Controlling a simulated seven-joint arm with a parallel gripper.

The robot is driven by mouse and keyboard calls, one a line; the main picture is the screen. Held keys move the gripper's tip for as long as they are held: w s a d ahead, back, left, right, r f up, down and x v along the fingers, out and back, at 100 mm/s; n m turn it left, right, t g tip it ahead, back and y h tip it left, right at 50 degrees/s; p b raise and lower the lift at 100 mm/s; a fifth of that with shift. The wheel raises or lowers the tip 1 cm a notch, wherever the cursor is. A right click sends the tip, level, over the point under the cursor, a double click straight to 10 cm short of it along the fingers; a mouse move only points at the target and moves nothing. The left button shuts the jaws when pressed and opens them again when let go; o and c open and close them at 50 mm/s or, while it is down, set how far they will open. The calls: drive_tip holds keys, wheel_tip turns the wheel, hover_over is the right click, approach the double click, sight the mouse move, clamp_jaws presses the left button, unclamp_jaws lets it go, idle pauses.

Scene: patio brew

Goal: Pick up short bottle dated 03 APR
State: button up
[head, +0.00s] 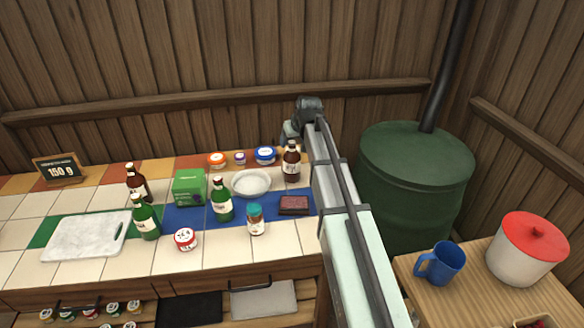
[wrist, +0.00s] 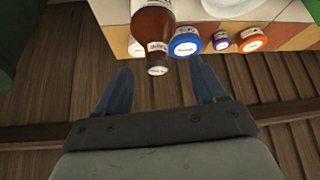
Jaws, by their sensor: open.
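Two brown bottles and two green bottles stand on the tiled counter, and their dates are too small to read. One brown bottle (head: 291,163) is at the right, just below my gripper (head: 290,133). The other brown bottle (head: 136,185) is at the left. One green bottle (head: 145,218) stands in front of it, and another green bottle (head: 222,200) is mid-counter. The fingers are apart and empty.
Orange (head: 217,160) and blue-lidded (head: 265,155) jars stand behind a white bowl (head: 251,183). A green barrel (head: 415,190) stands at the right.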

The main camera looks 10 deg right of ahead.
sight(293, 143)
drive_tip(key=shift+w+x, duration=0.2)
drive_tip(key=shift+x, duration=2.95)
drive_tip(key=shift+d+r, duration=0.15)
drive_tip(key=shift+c, duration=0.3)
drive_tip(key=c, duration=0.9)
drive_tip(key=shift+s, duration=0.1)
clamp_jaws()
